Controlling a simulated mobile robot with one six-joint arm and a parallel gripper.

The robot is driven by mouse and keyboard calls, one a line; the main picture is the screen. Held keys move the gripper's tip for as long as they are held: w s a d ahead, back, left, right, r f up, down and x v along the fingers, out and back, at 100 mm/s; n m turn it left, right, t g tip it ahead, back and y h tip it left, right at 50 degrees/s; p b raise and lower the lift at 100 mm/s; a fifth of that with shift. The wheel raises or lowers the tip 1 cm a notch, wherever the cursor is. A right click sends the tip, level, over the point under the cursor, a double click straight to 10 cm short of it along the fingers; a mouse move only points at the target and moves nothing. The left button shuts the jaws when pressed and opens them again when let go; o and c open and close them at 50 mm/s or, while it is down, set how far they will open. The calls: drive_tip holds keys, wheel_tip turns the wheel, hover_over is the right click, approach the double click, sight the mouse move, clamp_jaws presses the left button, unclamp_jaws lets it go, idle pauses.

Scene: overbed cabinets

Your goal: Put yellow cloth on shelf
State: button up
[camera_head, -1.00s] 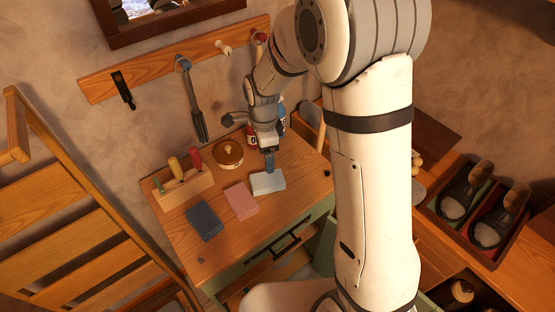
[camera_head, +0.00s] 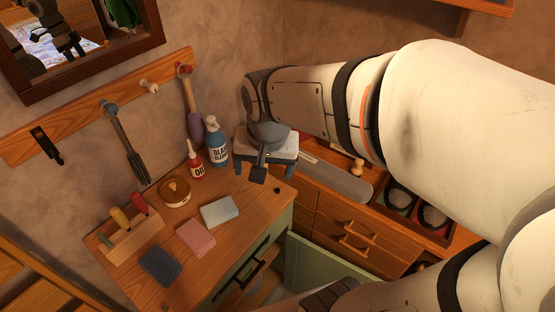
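Three folded cloths lie in a row on the wooden desk top (camera_head: 210,255): a dark blue-grey one (camera_head: 160,266), a pink one (camera_head: 196,238) and a pale grey-white one (camera_head: 219,211). No clearly yellow cloth shows. My gripper (camera_head: 265,172) is above the desk's right back corner, up and to the right of the pale cloth and apart from it. Its two fingers look spread wide, with nothing seen between them. Part of a wooden shelf (camera_head: 440,5) shows on the wall at the top right.
A tool block (camera_head: 133,238), a round wooden pot (camera_head: 175,193), a red bottle (camera_head: 195,163) and a blue glass cleaner bottle (camera_head: 216,145) stand at the desk's back. Tools hang from a wall rail (camera_head: 75,125). A low drawer unit (camera_head: 350,235) stands right.

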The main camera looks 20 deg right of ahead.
drive_tip(key=s+d+r+n+t, duration=0.1)
drive_tip(key=s+d+n, duration=0.1)
drive_tip(key=s+n, duration=0.2)
drive_tip(key=s, duration=0.2)
drive_tip(key=shift+s+d+r+n, duration=0.3)
drive_tip(key=shift+s+d, duration=0.05)
drive_tip(key=shift+d, duration=0.05)
drive_tip(key=shift+s, duration=0.1)
